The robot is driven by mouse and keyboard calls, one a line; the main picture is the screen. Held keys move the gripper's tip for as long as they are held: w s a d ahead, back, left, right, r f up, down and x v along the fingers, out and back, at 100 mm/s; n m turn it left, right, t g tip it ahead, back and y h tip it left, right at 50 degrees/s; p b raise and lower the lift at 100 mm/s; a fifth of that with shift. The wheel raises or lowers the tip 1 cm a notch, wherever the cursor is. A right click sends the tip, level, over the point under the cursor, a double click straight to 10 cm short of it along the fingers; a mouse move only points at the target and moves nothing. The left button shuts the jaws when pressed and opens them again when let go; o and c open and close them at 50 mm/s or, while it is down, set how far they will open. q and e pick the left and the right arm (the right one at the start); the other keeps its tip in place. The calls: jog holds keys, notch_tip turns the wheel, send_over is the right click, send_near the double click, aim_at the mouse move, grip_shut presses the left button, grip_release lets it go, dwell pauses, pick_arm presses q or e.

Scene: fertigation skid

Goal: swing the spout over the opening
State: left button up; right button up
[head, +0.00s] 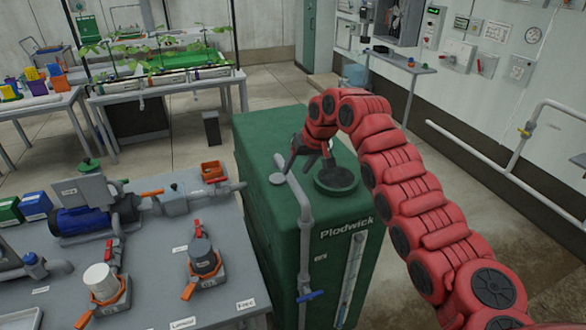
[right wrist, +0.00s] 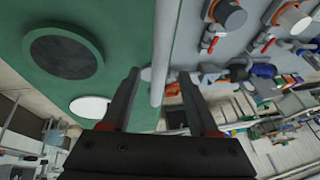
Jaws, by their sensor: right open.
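The green tank (head: 262,150) has a dark round opening (head: 338,179) with a raised green rim on its top; the opening shows at upper left in the right wrist view (right wrist: 66,52). The spout, a grey pipe (head: 298,188), rises at the tank's front and bends back over the top, left of the opening. My right gripper (head: 308,163) is open above the tank top near the spout's far end. In the right wrist view, the grey pipe (right wrist: 164,50) runs between the open fingers (right wrist: 160,75); I cannot tell whether they touch it. My left gripper is out of view.
A blue-handled valve (head: 311,296) sits low on the pipe. A grey bench (head: 150,265) with a pump and orange-handled valves stands left. Open floor lies behind the tank.

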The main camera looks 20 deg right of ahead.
aim_at(292, 176)
jog(key=p+x, duration=0.1)
jog(key=x, duration=0.3)
jog(key=shift+w, duration=0.1)
jog(key=shift+c, duration=0.3)
grip_shut()
dwell(1.0)
